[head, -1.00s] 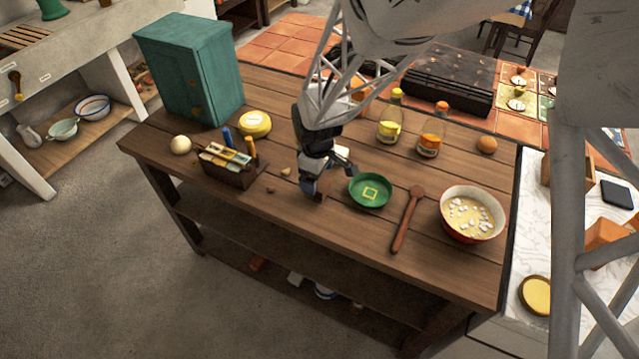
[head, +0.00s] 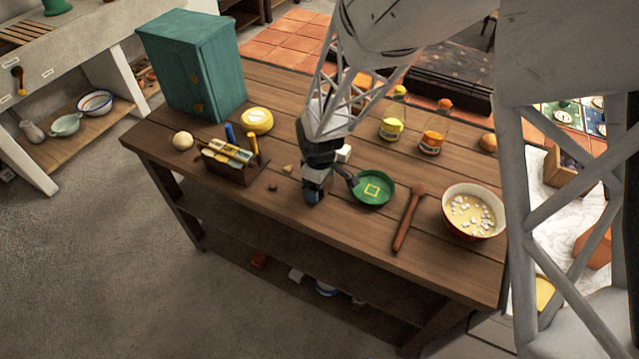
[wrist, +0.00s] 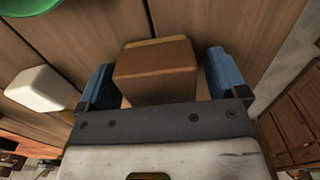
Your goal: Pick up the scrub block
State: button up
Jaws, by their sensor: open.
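The scrub block, a brown block with a thin yellowish layer along its far edge, shows in the wrist view (wrist: 155,72). It lies on the wooden table between my two blue-tipped fingers, with a gap to the right finger and a smaller one to the left. My gripper (wrist: 163,82) is open around it. In the head view my gripper (head: 314,193) points down at the front half of the table, and I cannot make out the block, which the gripper seems to hide.
A white block (head: 343,153) and a green dish (head: 373,188) are close right of my gripper. A wooden spoon (head: 408,218) and bowl (head: 474,212) stand farther right. A caddy of brushes (head: 232,168) is to the left, with small crumbs (head: 287,169) between.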

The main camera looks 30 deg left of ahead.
jog(key=c, duration=1)
jog(key=shift+r, duration=0.1)
jog(key=shift+c, duration=0.2)
jog(key=shift+r, duration=0.7)
notch_tip(320, 180, up, 2)
jog(key=s+d, duration=0.3)
jog(key=s, duration=0.1)
jog(key=s+d+r, duration=0.1)
jog(key=s+d, duration=0.2)
jog(key=d, duration=0.1)
jog(key=s+d, duration=0.4)
jog(key=shift+s+r, duration=0.2)
jog(key=shift+s, duration=0.1)
